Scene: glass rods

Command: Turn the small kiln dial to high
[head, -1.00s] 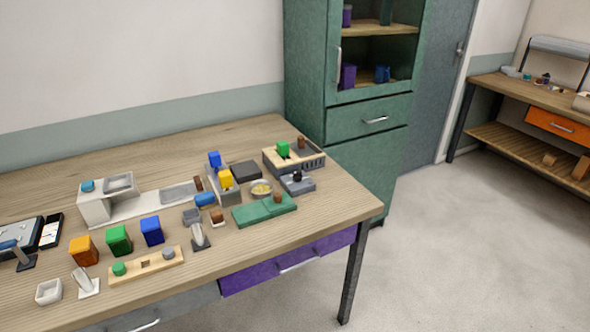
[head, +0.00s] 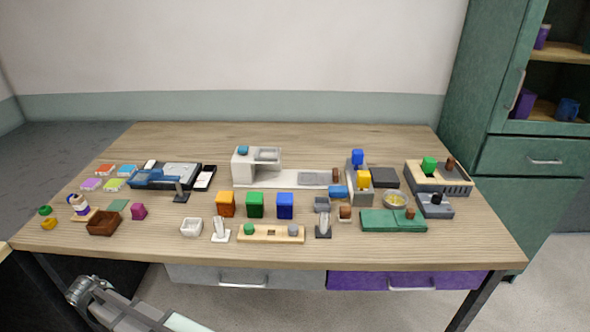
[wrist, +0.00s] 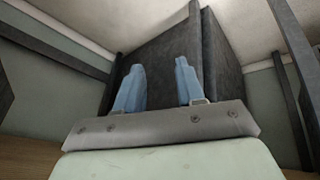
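A small grey box with a black knob (head: 436,200) stands at the right end of the table in the head view. It looks most like the small kiln dial, but its markings and setting are too small to read. No dial shows in that view. In the head view, part of my arm shows at the lower left, in front of the table.
The wooden table (head: 300,140) is crowded along its middle and front; its back strip is clear. A green cabinet (head: 530,190) stands at the right.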

